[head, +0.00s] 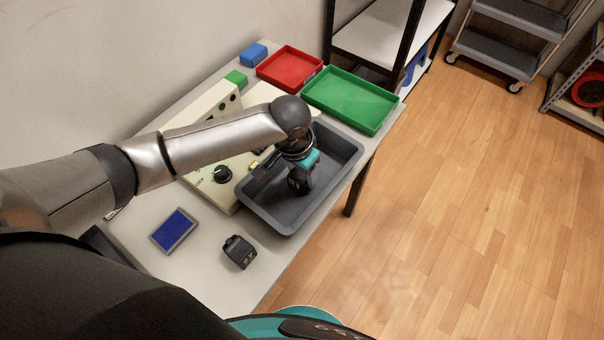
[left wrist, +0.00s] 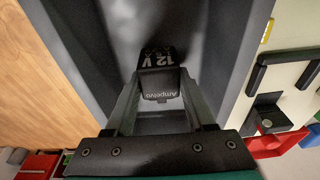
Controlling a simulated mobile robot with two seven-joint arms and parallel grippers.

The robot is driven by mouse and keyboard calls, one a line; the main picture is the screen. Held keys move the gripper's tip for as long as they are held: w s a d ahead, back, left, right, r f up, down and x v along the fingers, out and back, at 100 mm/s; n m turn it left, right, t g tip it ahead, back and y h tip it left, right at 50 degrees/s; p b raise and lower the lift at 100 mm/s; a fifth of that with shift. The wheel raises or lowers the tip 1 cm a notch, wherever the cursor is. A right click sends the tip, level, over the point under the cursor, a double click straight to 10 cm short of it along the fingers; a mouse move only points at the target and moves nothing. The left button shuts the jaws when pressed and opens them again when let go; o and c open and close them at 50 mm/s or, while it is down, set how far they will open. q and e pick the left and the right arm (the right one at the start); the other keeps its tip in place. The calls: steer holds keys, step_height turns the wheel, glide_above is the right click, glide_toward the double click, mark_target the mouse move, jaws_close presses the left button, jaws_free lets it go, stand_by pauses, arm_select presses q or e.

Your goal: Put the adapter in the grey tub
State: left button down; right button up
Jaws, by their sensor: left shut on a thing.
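The grey tub (head: 346,150) stands on the table, and its walls also show around my gripper in the left wrist view (left wrist: 225,40). My left gripper (head: 299,188) points down inside the tub. In the left wrist view its fingers (left wrist: 160,98) are shut on a black adapter (left wrist: 158,78) with white "12 V" and "Ampetro" lettering. The adapter is over the tub's floor; I cannot tell whether it touches it. In the head view the gripper and arm hide most of it. My right gripper is not in view.
A black block-like device (head: 239,251) and a blue-faced panel (head: 173,230) lie in front of the tub. A cream control panel (head: 215,108) with a knob is left of it. Green tray (head: 392,127), red tray (head: 315,66) and blue block (head: 253,53) are behind.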

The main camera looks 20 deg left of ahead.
mark_target(297, 177)
arm_select(q)
steer(key=shift+f, duration=0.15)
steer(key=shift+c, duration=1.2)
jaws_free()
steer(key=shift+f, duration=0.1)
step_height(297, 177, up, 12)
steer(key=s+p, duration=0.1)
steer(key=p, duration=0.2)
steer(key=shift+s+a+p, duration=0.3)
steer(key=shift+a+p, duration=0.05)
steer(key=shift+p, duration=0.05)
